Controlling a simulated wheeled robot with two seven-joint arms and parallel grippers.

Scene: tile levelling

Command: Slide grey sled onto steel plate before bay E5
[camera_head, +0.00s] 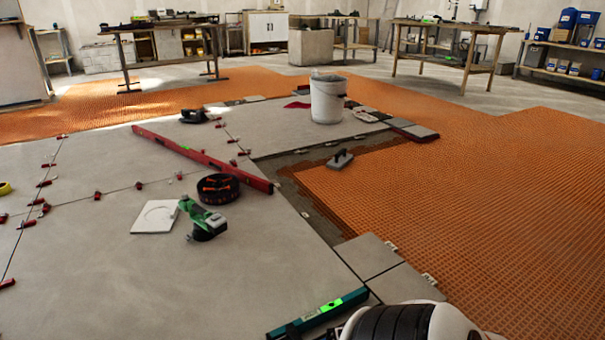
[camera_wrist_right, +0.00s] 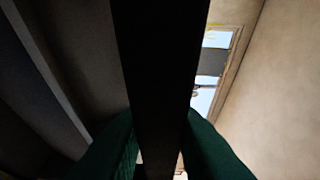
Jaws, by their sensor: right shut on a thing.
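I cannot make out a grey sled, a steel plate or a bay marked E5 in either view. In the wrist view, my right gripper (camera_wrist_right: 160,120) shows as two dark green fingers closed on a long black bar (camera_wrist_right: 158,60), which runs up the middle of the picture. The bar's ends and what it belongs to are hidden. In the head view, a dark teal bar with bright green patches (camera_head: 320,313) lies at the bottom edge, beside a white and black rounded part of my arm. I cannot tell whether it is the held thing. My left gripper is out of view.
Grey tiles (camera_head: 110,240) fill the left, with a red level (camera_head: 203,158), green tool (camera_head: 207,220) and black round tray (camera_head: 218,188) on them. Orange matting (camera_head: 480,205) on the right is clear.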

